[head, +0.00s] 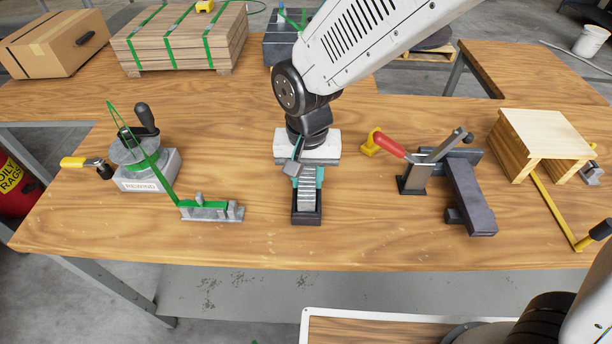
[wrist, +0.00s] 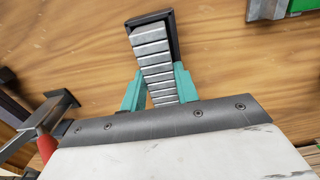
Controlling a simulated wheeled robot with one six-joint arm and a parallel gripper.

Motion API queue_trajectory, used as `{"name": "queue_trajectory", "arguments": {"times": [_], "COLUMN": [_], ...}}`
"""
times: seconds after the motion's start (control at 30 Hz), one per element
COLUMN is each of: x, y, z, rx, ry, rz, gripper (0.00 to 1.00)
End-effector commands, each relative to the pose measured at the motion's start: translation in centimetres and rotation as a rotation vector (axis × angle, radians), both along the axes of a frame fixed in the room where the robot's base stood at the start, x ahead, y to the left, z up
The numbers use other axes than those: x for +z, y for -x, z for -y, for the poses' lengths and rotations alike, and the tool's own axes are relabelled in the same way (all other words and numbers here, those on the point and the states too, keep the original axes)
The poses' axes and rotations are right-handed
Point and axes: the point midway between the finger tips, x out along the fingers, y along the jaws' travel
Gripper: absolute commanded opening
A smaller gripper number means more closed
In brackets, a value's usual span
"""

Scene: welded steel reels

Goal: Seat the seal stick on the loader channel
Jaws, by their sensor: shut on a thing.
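The seal stick (head: 307,196) is a row of grey metal seals. It lies lengthwise between the teal fingers of my gripper (head: 307,180), which is shut on its near part in the wrist view (wrist: 159,88). The far part of the stick (wrist: 150,48) lies within the outline of a narrow dark trough (wrist: 173,30) on the table, also in the head view (head: 307,219). I cannot tell whether the stick touches the trough's floor, or whether this trough is the loader channel. The gripper body hides the stick's near end in the wrist view.
Left are the rewind reel (head: 145,165) and a grey fixture (head: 212,211) with green strap. Right are a red-handled lever tool (head: 415,170), a dark block (head: 468,195) and a wooden stand (head: 540,140). The table is bare on both sides of the trough.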

Motion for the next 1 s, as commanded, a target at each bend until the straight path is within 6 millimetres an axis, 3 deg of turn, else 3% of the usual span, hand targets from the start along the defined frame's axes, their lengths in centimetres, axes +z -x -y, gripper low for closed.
{"name": "queue_trajectory", "arguments": {"times": [0.8, 0.83, 0.9, 1.0], "x": [-0.74, -0.73, -0.73, -0.73], "y": [0.0, 0.0, 0.0, 0.0], "z": [0.0, 0.0, 0.0, 0.0], "rx": [0.0, 0.0, 0.0, 0.0], "ry": [0.0, 0.0, 0.0, 0.0], "rz": [0.0, 0.0, 0.0, 0.0], "gripper": [0.04, 0.33, 0.53, 0.56]}}
